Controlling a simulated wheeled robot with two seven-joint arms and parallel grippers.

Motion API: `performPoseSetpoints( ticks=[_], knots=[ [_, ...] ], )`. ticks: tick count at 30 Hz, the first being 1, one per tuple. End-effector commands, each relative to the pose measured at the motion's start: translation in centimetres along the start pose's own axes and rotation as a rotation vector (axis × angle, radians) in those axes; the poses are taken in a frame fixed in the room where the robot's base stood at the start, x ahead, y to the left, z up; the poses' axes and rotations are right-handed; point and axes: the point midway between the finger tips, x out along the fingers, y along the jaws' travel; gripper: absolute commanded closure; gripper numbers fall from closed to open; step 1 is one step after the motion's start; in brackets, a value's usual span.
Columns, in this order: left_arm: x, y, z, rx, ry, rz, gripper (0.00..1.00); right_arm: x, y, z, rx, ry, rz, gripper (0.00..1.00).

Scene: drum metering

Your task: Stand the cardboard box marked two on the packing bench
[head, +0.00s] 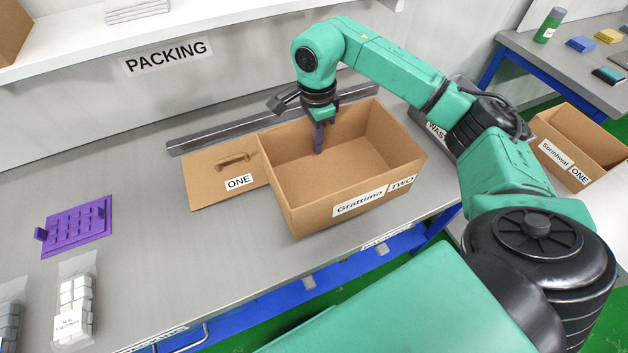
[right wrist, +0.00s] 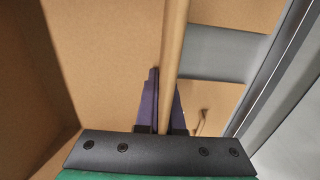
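The open cardboard box marked "Grattimo" and "TWO" (head: 305,217) stands upright on the packing bench (head: 215,265), with its labels facing the front. It looks empty. My right gripper (head: 318,138) points down at the box's back wall, with one purple finger showing inside the box. In the right wrist view the wall's rim (right wrist: 174,50) runs between the two purple fingers (right wrist: 164,108), which look closed on it. The far finger is hidden in the head view. My left gripper is not in view.
A cardboard lid marked "ONE" (head: 215,190) lies just left of the box. A metal rail (head: 215,135) runs behind. A purple tray (head: 75,230) and bagged blocks (head: 75,300) are at left. Another box marked "ONE" (head: 575,178) stands at right. The bench's middle left is clear.

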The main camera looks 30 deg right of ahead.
Motion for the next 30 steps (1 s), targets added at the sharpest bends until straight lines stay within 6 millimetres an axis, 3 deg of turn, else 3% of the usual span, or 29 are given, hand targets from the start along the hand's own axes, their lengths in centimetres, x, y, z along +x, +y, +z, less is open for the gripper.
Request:
performPoseSetpoints(
  ticks=[1,3,13,24,25,27,30],
  knots=[
    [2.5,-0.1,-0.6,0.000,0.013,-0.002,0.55,3.0,-0.1,0.0,-0.002,-0.001,0.002,1.00],
    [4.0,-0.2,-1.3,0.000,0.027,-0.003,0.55,5.2,-0.4,0.1,-0.007,-0.002,0.001,1.00],
    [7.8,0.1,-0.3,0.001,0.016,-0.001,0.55,10.9,-1.0,0.2,-0.019,-0.001,0.000,1.00],
    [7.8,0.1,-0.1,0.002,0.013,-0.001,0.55,11.1,-1.0,0.1,-0.019,-0.001,0.000,1.00],
    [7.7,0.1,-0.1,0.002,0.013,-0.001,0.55,11.0,-1.0,0.1,-0.019,-0.001,0.000,0.84],
    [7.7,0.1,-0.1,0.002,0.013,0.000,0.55,10.9,-1.0,0.1,-0.019,-0.001,0.000,0.65],
    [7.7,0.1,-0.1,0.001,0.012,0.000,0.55,10.9,-1.0,0.1,-0.019,-0.001,0.000,0.65]
  ],
)
